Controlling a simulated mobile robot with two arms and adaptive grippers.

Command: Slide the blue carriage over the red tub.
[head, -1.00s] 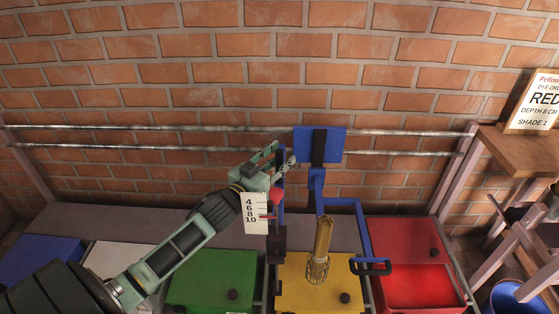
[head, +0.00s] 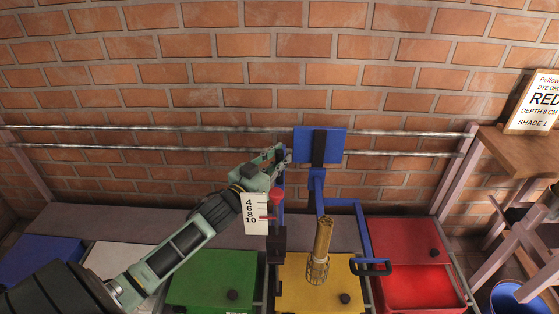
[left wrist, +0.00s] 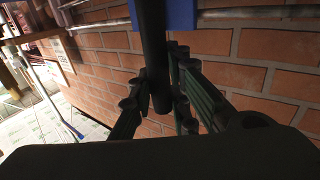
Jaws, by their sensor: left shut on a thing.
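A brass-coloured cage-ended plunger (head: 320,250) hangs upright over the yellow tub (head: 296,292). The red tub (head: 420,290) stands to the right of the yellow one. The carriage is not over it. My left gripper (head: 278,162) is at the carriage's left side. In the left wrist view its fingers (left wrist: 158,105) are shut around a black rod (left wrist: 154,60), with a blue part (left wrist: 182,14) behind. My right gripper is out of view.
A depth scale (head: 255,214) with a red pointer hangs below my left gripper. A green tub (head: 215,280) stands left of the yellow one. A wooden stand with a sign (head: 535,102) reading RED, DEPTH 8 CM, and a blue bucket (head: 512,297) are at the right.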

